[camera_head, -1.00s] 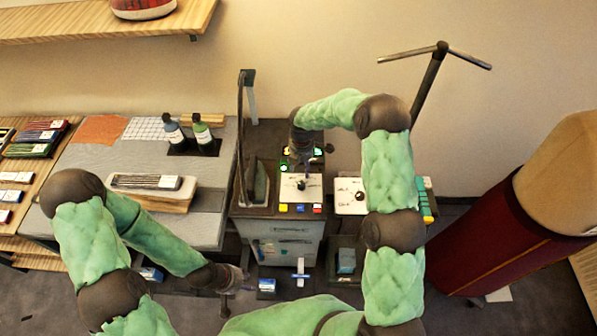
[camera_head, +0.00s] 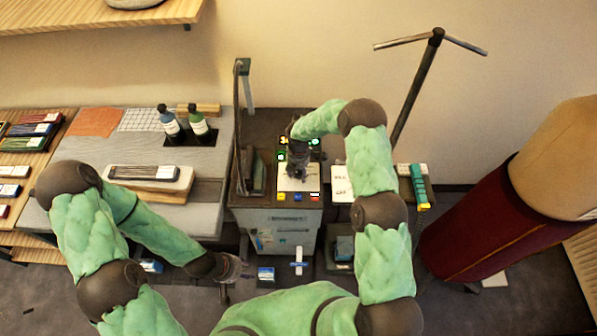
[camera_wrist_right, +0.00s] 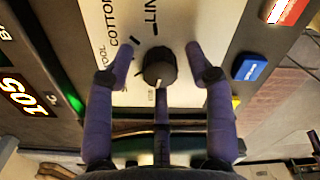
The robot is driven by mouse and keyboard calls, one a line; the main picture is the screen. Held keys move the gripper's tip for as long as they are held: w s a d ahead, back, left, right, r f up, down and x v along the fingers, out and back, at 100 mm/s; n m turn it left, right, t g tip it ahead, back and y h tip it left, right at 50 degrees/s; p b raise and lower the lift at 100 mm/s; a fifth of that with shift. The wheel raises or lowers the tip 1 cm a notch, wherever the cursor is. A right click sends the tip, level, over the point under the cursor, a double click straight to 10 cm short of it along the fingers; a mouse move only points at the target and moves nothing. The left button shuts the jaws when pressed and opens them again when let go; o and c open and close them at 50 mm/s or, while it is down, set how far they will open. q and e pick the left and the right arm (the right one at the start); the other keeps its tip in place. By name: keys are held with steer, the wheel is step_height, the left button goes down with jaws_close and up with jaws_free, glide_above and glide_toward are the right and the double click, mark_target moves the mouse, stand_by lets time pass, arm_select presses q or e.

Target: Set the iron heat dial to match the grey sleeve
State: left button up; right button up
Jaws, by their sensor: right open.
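The iron heat dial is a black round knob (camera_wrist_right: 160,68) on a white panel (camera_wrist_right: 178,22) lettered "COTTON", "LIN" and "OOL", partly cut off or covered. A white mark shows on the knob's lower edge. My right gripper (camera_wrist_right: 162,62) is open, its fingers on either side of the knob with a gap to each. In the head view my right gripper (camera_head: 298,166) hides the knob, over the white panel (camera_head: 297,184). My left gripper (camera_head: 240,271) is low, left of the cabinet; its jaws are too small to read. I cannot single out a grey sleeve with certainty.
Lit green and orange displays and a blue button (camera_wrist_right: 250,68) border the panel. An iron (camera_head: 256,172) stands left of it. Two bottles (camera_head: 199,124), cloth swatches (camera_head: 96,122) and a small padded board (camera_head: 150,174) occupy the grey table. A maroon form (camera_head: 470,235) stands right.

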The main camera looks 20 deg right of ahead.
jaws_close()
